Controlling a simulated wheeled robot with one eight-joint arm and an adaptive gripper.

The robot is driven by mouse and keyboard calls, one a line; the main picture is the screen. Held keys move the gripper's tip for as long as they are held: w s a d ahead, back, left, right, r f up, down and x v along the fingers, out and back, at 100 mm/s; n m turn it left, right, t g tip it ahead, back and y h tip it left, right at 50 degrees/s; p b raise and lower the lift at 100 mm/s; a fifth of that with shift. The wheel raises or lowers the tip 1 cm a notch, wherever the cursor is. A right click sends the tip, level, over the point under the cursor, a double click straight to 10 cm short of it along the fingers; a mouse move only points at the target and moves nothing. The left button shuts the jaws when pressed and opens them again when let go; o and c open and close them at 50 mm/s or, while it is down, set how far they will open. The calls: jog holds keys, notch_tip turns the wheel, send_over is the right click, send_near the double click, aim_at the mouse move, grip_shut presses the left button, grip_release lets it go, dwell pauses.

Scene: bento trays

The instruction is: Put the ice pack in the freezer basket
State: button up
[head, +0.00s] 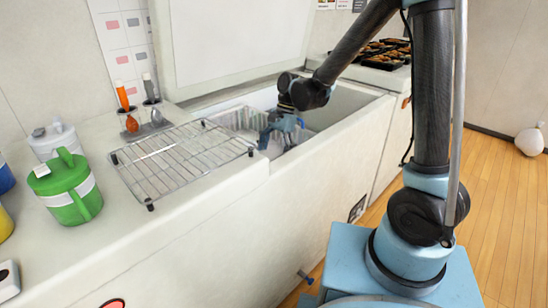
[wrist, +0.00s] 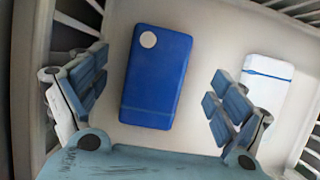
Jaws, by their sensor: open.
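In the wrist view a blue ice pack (wrist: 155,85) with a white round cap lies flat on a pale floor inside a basket. My gripper (wrist: 158,95) is open, with one finger on each side of the blue pack and a gap to each. In the head view my gripper (head: 283,130) reaches down into the open chest freezer (head: 345,112), at a white wire basket (head: 240,118).
A white pack with a blue stripe (wrist: 267,82) lies right of my right finger. Basket walls (wrist: 36,70) stand close on the left. A wire rack (head: 180,158) and a green jug (head: 66,187) stand on the counter. Dark trays (head: 385,55) are behind.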

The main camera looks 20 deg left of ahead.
jog(key=v, duration=1.1)
jog(key=shift+r, duration=0.2)
jog(key=shift+d, duration=0.1)
jog(key=s+d+r+n+t, duration=0.15)
jog(key=d+t, duration=0.25)
jog(key=d, duration=2.1)
jog(key=s+d+f+n, duration=0.1)
jog(key=s+d+f, duration=0.1)
jog(key=d, duration=0.3)
jog(key=s+d+f+n+t+h, duration=0.1)
jog(key=s+d+f, duration=0.2)
jog(key=s+d, duration=0.2)
jog(key=s+d+f+n+t+h, duration=0.1)
jog(key=s+d+f+n, duration=0.1)
jog(key=d, duration=0.5)
jog(key=shift+s+f, duration=0.35)
jog(key=shift+s, duration=0.4)
